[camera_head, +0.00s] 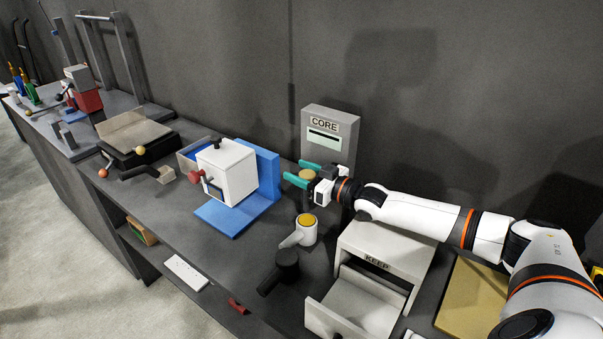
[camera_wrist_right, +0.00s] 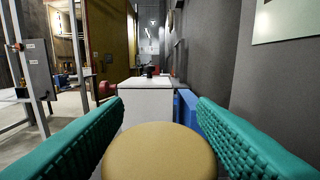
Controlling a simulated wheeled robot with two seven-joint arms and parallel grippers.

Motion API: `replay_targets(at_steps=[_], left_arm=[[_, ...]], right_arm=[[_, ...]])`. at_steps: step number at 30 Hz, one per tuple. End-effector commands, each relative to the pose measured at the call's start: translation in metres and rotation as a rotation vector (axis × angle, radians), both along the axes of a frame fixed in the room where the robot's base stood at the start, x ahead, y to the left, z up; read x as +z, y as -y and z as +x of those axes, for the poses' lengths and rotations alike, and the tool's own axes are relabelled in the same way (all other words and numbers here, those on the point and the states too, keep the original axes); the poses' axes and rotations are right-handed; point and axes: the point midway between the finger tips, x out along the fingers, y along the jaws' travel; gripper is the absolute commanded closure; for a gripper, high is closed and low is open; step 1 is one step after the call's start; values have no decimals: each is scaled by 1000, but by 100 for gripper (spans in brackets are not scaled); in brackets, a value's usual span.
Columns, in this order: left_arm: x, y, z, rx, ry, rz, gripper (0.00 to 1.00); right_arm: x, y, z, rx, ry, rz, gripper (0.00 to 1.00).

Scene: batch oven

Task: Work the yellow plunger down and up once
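A yellow-tan round knob (camera_head: 306,175) on an upright stem stands in front of the grey CORE box (camera_head: 345,119) in the head view. My right gripper (camera_head: 303,171) has its two teal fingers spread on either side of this knob. In the right wrist view the knob's flat round top (camera_wrist_right: 160,155) fills the lower middle between the fingers (camera_wrist_right: 160,120). Whether the fingers touch it I cannot tell. My left gripper is out of view.
A white box with a red knob (camera_head: 227,172) stands on a blue base to the left. A black handled piece (camera_head: 287,258) and a white KEEP box (camera_head: 385,245) with an open drawer are nearer. A tan board (camera_head: 472,295) lies right. The wall is close behind.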

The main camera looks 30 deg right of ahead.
Motion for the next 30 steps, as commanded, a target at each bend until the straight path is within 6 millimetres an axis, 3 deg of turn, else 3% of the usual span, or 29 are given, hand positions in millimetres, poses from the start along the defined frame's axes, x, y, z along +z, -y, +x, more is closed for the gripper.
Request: replay_targets(at_steps=[1, 9, 13, 20, 28, 29, 30], left_arm=[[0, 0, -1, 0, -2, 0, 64], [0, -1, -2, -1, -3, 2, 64], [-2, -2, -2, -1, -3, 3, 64], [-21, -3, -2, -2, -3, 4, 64], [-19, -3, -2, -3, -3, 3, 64], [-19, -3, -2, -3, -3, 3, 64], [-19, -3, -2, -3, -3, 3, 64]], right_arm=[[0, 0, 0, 0, 0, 0, 57], [0, 0, 0, 0, 0, 0, 100], [-3, 0, 0, 0, 0, 1, 100], [-32, 0, 0, 0, -2, 2, 100], [-31, 0, 0, 0, -2, 0, 100], [-30, 0, 0, 0, -2, 0, 63], [-30, 0, 0, 0, -2, 0, 56]])
